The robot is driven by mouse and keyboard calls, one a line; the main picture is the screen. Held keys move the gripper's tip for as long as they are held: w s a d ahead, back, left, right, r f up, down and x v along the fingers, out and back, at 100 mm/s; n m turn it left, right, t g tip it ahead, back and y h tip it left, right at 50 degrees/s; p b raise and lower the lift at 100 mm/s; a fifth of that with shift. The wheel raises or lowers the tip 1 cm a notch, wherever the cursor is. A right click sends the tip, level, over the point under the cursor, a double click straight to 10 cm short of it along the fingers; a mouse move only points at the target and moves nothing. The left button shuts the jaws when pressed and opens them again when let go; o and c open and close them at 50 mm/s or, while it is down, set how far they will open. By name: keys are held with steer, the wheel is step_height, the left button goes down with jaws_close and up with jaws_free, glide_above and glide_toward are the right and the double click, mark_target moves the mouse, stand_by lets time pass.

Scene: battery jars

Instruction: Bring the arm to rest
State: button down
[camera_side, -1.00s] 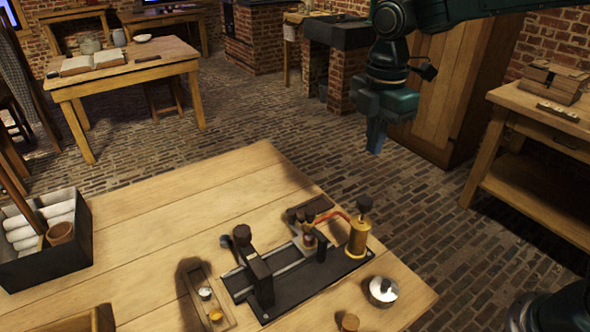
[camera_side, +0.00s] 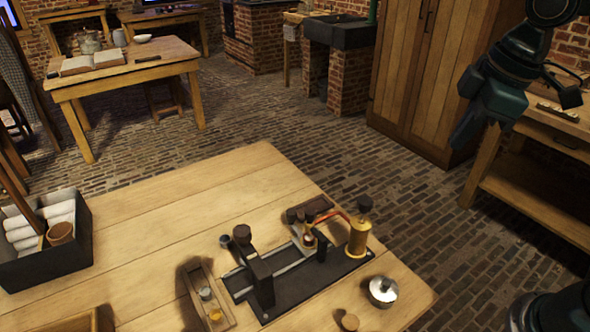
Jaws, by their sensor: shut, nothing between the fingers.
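My gripper (camera_side: 466,132) hangs at the upper right of the side view, clear of the wooden worktable (camera_side: 160,215) and beyond its right edge. It is dark green, tilted down and to the left, and its fingers are shut with nothing between them. It touches nothing. The black device (camera_side: 290,285) stands on the right part of the worktable, with a brass cylinder (camera_side: 359,238) at its right end and a red curved piece (camera_side: 332,215) beside the cylinder.
A silver lidded pot (camera_side: 382,290) and a cork (camera_side: 349,322) stand near the table's right corner. A small wooden tray (camera_side: 222,318) lies left of the device. A dark box (camera_side: 45,268) holds white rolls at far left. A side bench (camera_side: 525,195) stands behind my gripper.

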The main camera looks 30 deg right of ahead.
steer(key=s+d+f+m+t, duration=0.1)
steer(key=s+d+m+t, duration=0.1)
steer(key=s+m, duration=0.6)
steer(key=shift+s+d+f, duration=0.25)
steer(key=shift+s+f, duration=0.15)
steer(key=shift+s, duration=0.4)
